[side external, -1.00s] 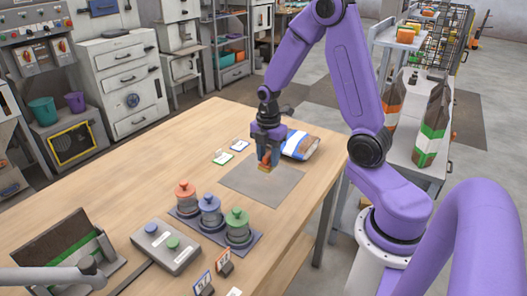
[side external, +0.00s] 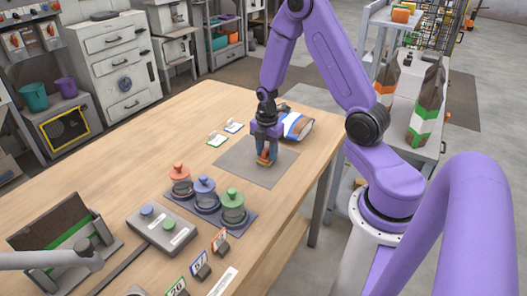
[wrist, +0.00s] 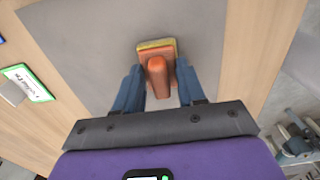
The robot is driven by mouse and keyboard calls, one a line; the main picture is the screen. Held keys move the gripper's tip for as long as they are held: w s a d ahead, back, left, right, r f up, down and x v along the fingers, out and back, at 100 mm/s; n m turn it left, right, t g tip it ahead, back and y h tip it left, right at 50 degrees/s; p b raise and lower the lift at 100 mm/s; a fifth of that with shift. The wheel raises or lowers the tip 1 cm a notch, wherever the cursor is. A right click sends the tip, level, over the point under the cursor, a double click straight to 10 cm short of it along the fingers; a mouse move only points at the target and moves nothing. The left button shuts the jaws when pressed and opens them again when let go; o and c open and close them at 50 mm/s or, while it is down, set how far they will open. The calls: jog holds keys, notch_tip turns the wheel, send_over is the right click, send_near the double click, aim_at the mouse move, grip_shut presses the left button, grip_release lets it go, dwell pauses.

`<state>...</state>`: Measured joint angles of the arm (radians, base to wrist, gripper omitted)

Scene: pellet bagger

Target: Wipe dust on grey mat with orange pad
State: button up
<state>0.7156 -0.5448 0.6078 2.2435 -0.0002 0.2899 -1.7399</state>
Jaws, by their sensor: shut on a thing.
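The grey mat (side external: 232,161) lies flat on the wooden table. My gripper (side external: 266,156) is over the mat and points down. It is shut on the orange pad (wrist: 157,80), with a finger on each side of its orange grip. The pad has a yellowish layer along its far edge. In the side view the pad (side external: 264,158) is low at the mat; I cannot tell for sure whether it touches. A pale patch (wrist: 165,103) shows between the fingers near the pad; I cannot tell whether it is dust. No other dust is clear.
Two small label cards (side external: 218,139) lie at the mat's far left. Three knobbed jars (side external: 205,196) stand on a dark tray in front of the mat. Bare table lies to the left.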

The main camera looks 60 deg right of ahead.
jog(key=shift+d, duration=0.75)
jog(key=shift+a, duration=2.15)
notch_tip(320, 180, up, 8)
jog(key=shift+r, duration=0.15)
jog(key=shift+d+f, duration=0.1)
jog(key=shift+f, duration=0.1)
jog(key=shift+f, duration=3.65)
jog(key=shift+d+f, duration=0.1)
jog(key=shift+d, duration=0.15)
jog(key=shift+c, duration=0.3)
jog(key=shift+d+f, duration=0.15)
jog(key=shift+d, duration=0.75)
jog(key=shift+d+f, duration=0.1)
jog(key=shift+d, duration=0.75)
jog(key=shift+a+r, duration=0.15)
jog(key=shift+a, duration=1.9)
jog(key=shift+r, duration=4)
